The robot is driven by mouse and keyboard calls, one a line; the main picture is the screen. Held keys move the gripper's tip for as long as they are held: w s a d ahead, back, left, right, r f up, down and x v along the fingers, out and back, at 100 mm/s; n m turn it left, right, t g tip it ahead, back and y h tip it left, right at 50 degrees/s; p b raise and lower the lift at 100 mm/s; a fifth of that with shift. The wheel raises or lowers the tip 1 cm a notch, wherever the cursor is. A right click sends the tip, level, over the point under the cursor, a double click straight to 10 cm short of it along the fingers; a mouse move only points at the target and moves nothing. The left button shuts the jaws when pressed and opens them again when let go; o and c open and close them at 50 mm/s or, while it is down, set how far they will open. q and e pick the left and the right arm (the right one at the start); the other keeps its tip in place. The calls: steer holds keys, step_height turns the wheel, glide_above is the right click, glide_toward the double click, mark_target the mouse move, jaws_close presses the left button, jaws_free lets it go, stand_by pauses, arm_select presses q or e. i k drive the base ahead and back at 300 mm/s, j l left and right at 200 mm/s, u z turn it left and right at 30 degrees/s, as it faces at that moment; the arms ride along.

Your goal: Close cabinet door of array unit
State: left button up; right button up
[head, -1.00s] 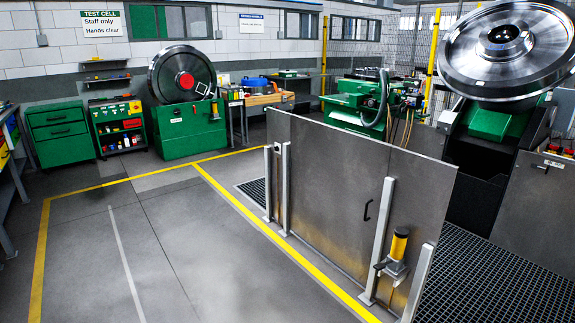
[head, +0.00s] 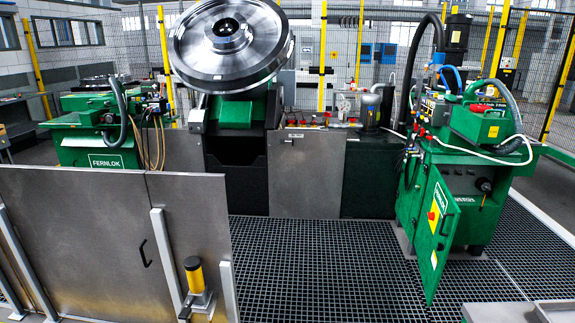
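A green machine cabinet (head: 478,205) stands at the right in the head view, with hoses and equipment on top. Its green door (head: 437,232) stands open, swung out toward me over the floor grating. The door carries a pale label near its top, a red knob on a yellow plate and a dark handle. I cannot read whether this cabinet is the array unit. The cabinet's inside is mostly hidden behind the door. Neither of my grippers shows in the head view.
A grey metal barrier (head: 95,235) with posts and a yellow-and-black bollard-like device (head: 196,275) stands at the left. A large steel wheel (head: 230,45) sits on a green stand behind. Open floor grating (head: 310,262) lies between barrier and cabinet. A grey surface edge (head: 515,311) shows at bottom right.

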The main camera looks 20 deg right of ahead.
mark_target(438, 199)
steer(key=i+z, duration=0.4)
steer(key=i+j+z, duration=0.1)
steer(key=i+z, duration=0.3)
steer(key=i+j+z, duration=0.2)
steer(key=z, duration=0.25)
steer(key=i+j+z, duration=0.6)
steer(key=j+z, duration=0.2)
steer(key=i+j+z, duration=0.2)
steer(key=i+j, duration=0.3)
steer(key=i+j+z, duration=0.1)
steer(key=i, duration=0.35)
steer(key=i+j+z, duration=0.15)
steer(key=i, duration=0.3)
